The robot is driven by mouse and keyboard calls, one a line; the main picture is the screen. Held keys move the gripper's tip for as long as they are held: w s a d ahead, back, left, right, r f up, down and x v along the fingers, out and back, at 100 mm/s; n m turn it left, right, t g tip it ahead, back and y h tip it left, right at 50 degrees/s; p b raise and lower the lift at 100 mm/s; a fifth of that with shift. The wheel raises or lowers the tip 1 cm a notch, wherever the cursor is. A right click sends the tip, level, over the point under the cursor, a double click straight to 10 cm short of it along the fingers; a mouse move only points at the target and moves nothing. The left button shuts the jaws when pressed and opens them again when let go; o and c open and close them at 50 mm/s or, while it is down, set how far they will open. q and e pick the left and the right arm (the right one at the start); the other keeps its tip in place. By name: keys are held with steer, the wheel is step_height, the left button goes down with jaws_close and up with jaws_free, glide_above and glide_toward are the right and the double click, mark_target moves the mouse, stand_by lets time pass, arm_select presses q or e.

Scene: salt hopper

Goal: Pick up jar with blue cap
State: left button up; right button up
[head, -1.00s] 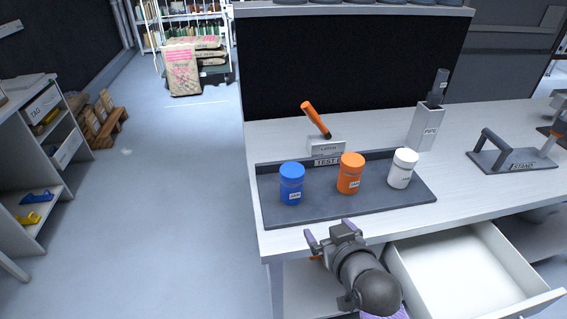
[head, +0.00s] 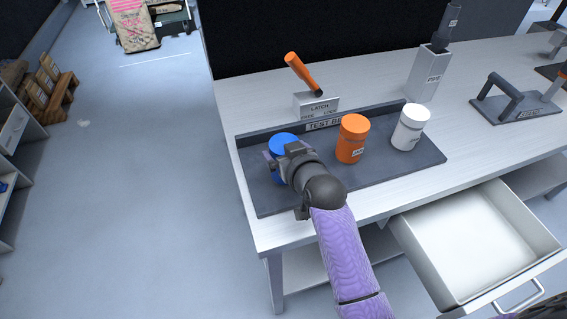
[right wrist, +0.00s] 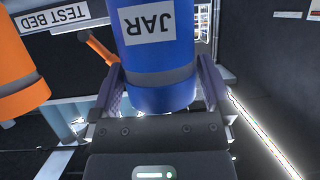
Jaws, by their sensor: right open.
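The jar with the blue cap (head: 281,142) stands upright at the left of the dark test bed tray (head: 263,198), mostly hidden behind my right gripper in the head view. In the right wrist view the blue jar (right wrist: 157,60), with its JAR label, sits between two purple fingers. My right gripper (head: 272,166) is open, with a finger on either side of the jar; it also shows in the right wrist view (right wrist: 160,92). I cannot tell whether the fingers touch the jar. My left gripper is not in view.
An orange jar (head: 352,139) stands close to the right of my gripper, and a white jar (head: 409,128) beyond it. Behind the tray are a latch block with an orange handle (head: 301,71) and a pipe holder (head: 428,78). An open drawer (head: 478,245) juts out in front.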

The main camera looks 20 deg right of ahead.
steer(key=shift+w+f, duration=0.15)
steer(key=shift+w, duration=0.4)
steer(key=c, duration=1.1)
